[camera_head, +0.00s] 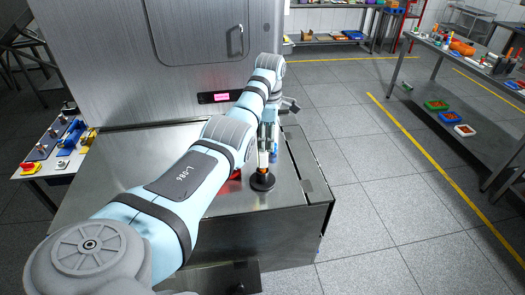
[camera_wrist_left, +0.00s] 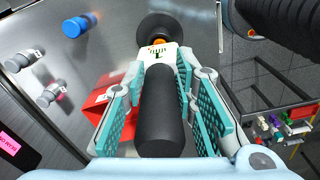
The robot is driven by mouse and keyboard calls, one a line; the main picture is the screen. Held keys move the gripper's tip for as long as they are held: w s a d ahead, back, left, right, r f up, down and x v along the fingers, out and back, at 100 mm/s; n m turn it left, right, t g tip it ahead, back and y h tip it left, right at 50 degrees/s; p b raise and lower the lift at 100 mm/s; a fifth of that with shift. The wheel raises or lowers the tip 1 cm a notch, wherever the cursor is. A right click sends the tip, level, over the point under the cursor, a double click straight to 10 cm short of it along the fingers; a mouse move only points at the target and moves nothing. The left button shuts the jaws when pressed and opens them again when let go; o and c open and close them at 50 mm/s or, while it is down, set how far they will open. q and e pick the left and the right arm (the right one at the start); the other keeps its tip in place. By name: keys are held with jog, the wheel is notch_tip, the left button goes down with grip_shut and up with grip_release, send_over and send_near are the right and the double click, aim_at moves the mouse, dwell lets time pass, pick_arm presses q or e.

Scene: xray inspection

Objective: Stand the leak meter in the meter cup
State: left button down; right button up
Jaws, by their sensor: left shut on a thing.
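The leak meter has a black handle (camera_wrist_left: 165,115) and a white, marked body (camera_wrist_left: 157,54) with an orange band at its far end. My left gripper (camera_wrist_left: 165,78) is shut on it, with teal pads on both sides. In the head view my left gripper (camera_head: 268,136) is above the steel bench, partly hidden by my arm. The meter's white and orange lower part (camera_head: 263,161) shows upright below it. A black round cup-like base (camera_head: 262,181) is directly under the meter, also in the left wrist view (camera_wrist_left: 157,24). I cannot tell whether the meter is seated in it. My right gripper is not in view.
A red object (camera_wrist_left: 99,100) is close beside the gripper. A blue cylinder (camera_wrist_left: 75,27) and grey fittings (camera_wrist_left: 48,95) lie on the steel surface. The steel cabinet (camera_head: 190,50) rises behind the bench (camera_head: 105,180). Open floor lies to the right.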

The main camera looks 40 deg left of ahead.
pick_arm(q)
jog(key=shift+f, duration=0.1)
jog(key=c, duration=1.2)
grip_release()
notch_tip(320, 180, up, 12)
jog(key=shift+d+r, duration=0.1)
jog(key=shift+d, duration=0.05)
